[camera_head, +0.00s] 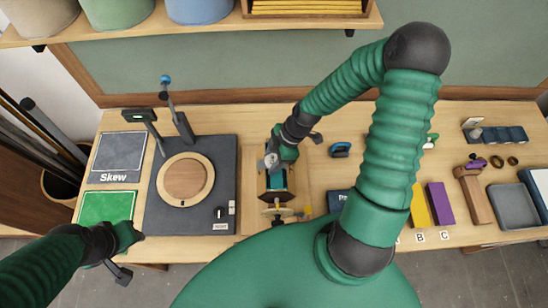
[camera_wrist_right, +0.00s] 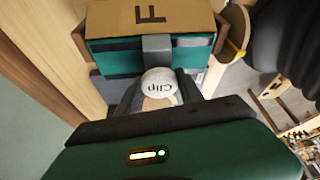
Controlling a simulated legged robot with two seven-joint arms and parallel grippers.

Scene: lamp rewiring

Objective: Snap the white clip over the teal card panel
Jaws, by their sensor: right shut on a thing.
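The white clip (camera_wrist_right: 160,82), a round piece lettered "Clip", is between the fingers of my right gripper (camera_wrist_right: 155,95), which is shut on it. In the head view my right gripper (camera_head: 272,160) is at the far end of a small block assembly, and the clip is mostly hidden there. The teal card panel (camera_wrist_right: 112,61) lies just beyond the clip, below a cardboard face marked "F" (camera_wrist_right: 150,16). A grey strip (camera_wrist_right: 157,47) crosses the panel's middle behind the clip. I cannot tell whether the clip touches the panel. My left gripper (camera_head: 131,256) is open and empty near the green mat.
A dark board with a round wooden disc (camera_head: 185,180) lies left of the assembly. A green mat (camera_head: 107,207) and a "Skew" pad (camera_head: 117,157) are farther left. Yellow (camera_head: 418,207) and purple (camera_head: 439,203) blocks and a grey tray (camera_head: 513,205) stand right. My right arm covers the centre-right.

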